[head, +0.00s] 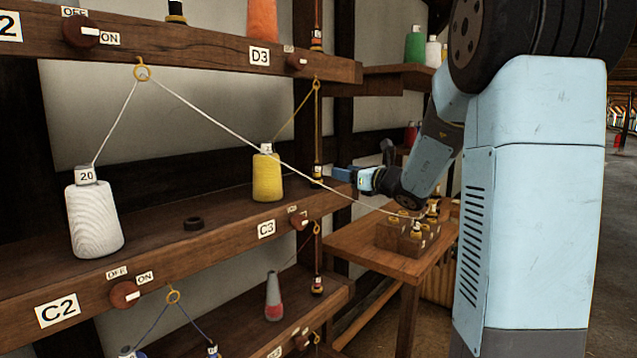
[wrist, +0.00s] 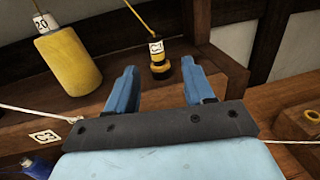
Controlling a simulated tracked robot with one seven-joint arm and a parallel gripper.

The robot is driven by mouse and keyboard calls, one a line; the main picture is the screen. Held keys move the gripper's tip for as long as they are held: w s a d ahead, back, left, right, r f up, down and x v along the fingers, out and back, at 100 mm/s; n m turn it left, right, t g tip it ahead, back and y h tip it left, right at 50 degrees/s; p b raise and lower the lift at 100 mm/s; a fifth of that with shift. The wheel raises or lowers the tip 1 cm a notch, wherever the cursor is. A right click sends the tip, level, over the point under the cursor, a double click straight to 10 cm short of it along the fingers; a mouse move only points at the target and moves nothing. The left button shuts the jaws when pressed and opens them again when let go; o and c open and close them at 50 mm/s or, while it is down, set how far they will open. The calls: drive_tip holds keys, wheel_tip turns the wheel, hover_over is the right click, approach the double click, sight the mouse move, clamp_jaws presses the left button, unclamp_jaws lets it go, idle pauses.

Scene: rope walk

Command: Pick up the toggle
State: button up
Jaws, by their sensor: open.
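A small black and yellow toggle (head: 317,173) hangs on a yellow cord below a ring at the right end of the C3 shelf. In the wrist view the toggle (wrist: 161,68) shows a white tag at its top and lies beyond and between my two blue fingers. My gripper (head: 343,174) is just right of it in the head view, apart from it as far as I can tell. In the wrist view my gripper (wrist: 160,73) is open, with nothing between its fingers. Similar toggles hang above (head: 316,40) and below (head: 317,285).
A yellow cone (head: 267,178) stands on the shelf left of the toggle. A white line (head: 230,130) runs from a ring down to a wooden block (head: 392,236) on the small table (head: 350,240). A white cone (head: 94,220) stands further left.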

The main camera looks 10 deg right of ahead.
sight(317, 180)
drive_tip(key=x, duration=0.6)
drive_tip(key=shift+w+a, duration=0.15)
drive_tip(key=shift+w, duration=0.1)
drive_tip(key=shift+a+x, duration=0.15)
drive_tip(key=shift+x, duration=1.25)
drive_tip(key=shift+a+x, duration=0.15)
drive_tip(key=shift+x, duration=1.3)
drive_tip(key=shift+s+f, duration=0.15)
drive_tip(key=shift+f, duration=0.05)
drive_tip(key=shift+c, duration=0.4)
clamp_jaws()
